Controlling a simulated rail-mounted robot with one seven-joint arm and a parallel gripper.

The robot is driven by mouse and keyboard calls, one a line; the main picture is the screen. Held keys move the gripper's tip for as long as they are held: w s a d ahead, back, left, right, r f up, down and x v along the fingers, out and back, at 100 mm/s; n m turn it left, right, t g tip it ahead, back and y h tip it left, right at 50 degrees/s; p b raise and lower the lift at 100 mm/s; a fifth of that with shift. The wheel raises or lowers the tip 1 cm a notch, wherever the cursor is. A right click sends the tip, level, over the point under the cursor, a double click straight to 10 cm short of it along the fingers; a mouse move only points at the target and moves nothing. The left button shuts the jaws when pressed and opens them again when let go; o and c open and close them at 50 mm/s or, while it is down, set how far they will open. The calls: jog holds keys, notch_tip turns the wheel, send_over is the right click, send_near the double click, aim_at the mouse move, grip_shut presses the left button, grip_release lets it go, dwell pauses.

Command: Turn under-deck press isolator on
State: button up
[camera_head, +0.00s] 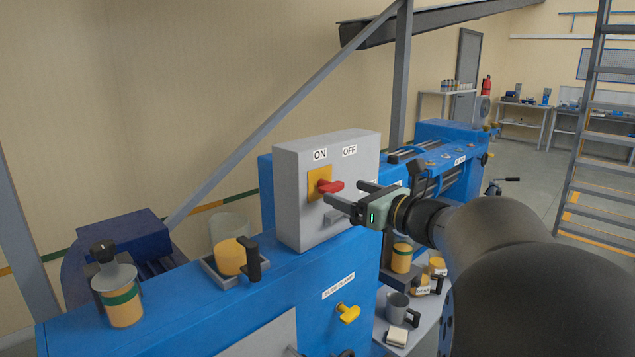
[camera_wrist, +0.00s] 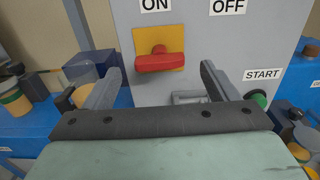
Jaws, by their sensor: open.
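The isolator is a red handle (camera_head: 329,186) on a yellow plate (camera_head: 317,178), on the front of a grey box (camera_head: 289,211) with ON and OFF labels above. In the wrist view the red handle (camera_wrist: 160,62) lies roughly level across the yellow plate (camera_wrist: 175,40), nearer the ON label (camera_wrist: 156,4) than the OFF label (camera_wrist: 229,6). My gripper (camera_head: 343,195) is open and empty, just in front of the box. In the wrist view its fingers (camera_wrist: 160,88) stand apart on either side of the handle, which shows beyond them; contact cannot be seen.
A green button (camera_wrist: 260,98) under a START label sits right of the gripper. A grey bracket (camera_wrist: 188,97) is below the handle. An orange-yellow container (camera_head: 229,257) in a tray and a jar (camera_head: 121,303) stand on the blue machine. A yellow valve handle (camera_head: 348,313) projects below.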

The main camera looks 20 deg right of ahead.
aim_at(337, 189)
jog(key=x, duration=0.5)
jog(key=shift+w+a+p, duration=0.1)
jog(key=shift+w+p, duration=0.1)
jog(key=shift+p, duration=0.2)
jog(key=c, duration=1)
